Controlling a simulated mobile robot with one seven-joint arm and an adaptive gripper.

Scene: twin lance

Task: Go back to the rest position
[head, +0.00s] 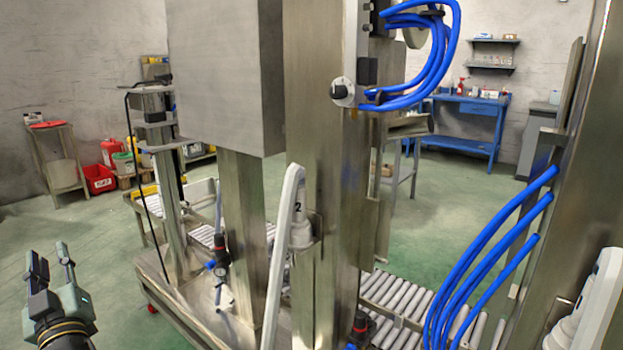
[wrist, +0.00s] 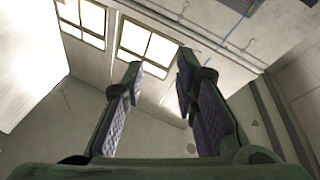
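My gripper (head: 52,268) is at the lower left of the head view, fingers pointing up, over the green floor to the left of the metal machine. Its two fingers stand apart with nothing between them. In the wrist view the gripper (wrist: 160,85) is also open, with purple-grey pads facing an empty gap. Behind the fingers the wrist view shows only ceiling, walls and bright windows (wrist: 147,48).
The steel machine frame (head: 325,180) with blue hoses (head: 490,265) and a roller conveyor (head: 400,305) fills the middle and right. A side table (head: 58,150), a red bin (head: 98,180) and a blue workbench (head: 465,120) stand farther back. The floor at left is clear.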

